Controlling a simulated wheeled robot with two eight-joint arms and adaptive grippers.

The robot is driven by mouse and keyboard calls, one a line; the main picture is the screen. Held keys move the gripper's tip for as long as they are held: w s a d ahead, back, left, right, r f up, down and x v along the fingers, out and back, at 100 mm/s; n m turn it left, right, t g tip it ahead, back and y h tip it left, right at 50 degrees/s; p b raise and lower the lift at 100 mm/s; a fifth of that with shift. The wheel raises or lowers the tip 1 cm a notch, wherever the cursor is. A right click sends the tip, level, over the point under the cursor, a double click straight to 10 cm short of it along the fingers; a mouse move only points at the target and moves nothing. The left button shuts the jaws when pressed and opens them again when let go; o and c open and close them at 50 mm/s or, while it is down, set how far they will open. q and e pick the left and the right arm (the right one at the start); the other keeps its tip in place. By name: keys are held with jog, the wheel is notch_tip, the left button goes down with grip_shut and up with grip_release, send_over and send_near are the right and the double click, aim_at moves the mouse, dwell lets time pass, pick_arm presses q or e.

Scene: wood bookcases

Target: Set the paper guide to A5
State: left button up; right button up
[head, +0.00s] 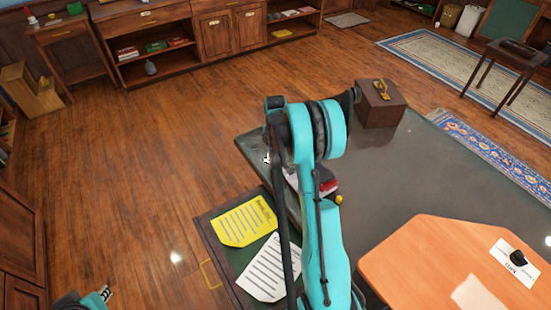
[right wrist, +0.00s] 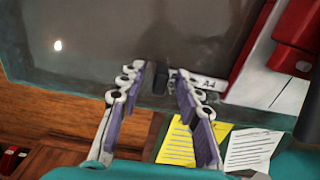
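In the right wrist view a small dark block (right wrist: 160,82), apparently the paper guide, sits at the edge of the grey tabletop. No A5 mark is readable. My left gripper (head: 105,293) is low at the left, away from the table.
A yellow sheet (head: 245,221) and a white sheet (head: 266,270) lie below the table's left edge. A wooden box (head: 380,104) stands at the table's back. An orange board (head: 435,255) covers the front right. The grey table middle (head: 420,165) is clear.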

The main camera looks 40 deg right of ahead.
aim_at(282, 172)
grip_shut()
jog(key=s, duration=0.5)
jog(key=shift+a, duration=0.2)
jog(key=shift+o, duration=0.3)
grip_release()
jog(key=shift+w, duration=0.1)
notch_tip(282, 172, up, 12)
dwell(0.3)
